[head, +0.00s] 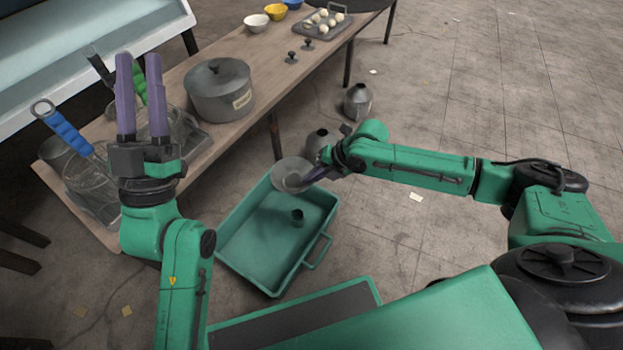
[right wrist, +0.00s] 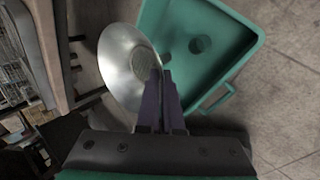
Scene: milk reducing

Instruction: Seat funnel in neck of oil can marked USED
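A grey metal funnel (head: 288,170) hangs over the far left corner of the green tray in the head view. It fills the upper middle of the right wrist view (right wrist: 118,62), its wide mouth towards the camera. My right gripper (head: 309,179) has its purple fingers (right wrist: 160,98) close together on the funnel's side. One dark metal can (head: 318,141) stands on the floor just behind the funnel, partly hidden by my right gripper. Another can (head: 357,102) stands farther back. I cannot read USED on either can. My left gripper (head: 141,92) is raised over the table, fingers apart and empty.
The wooden table (head: 262,118) holds a lidded pot (head: 219,88), wire baskets (head: 95,190), bowls (head: 257,23) and a small tray (head: 322,30).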

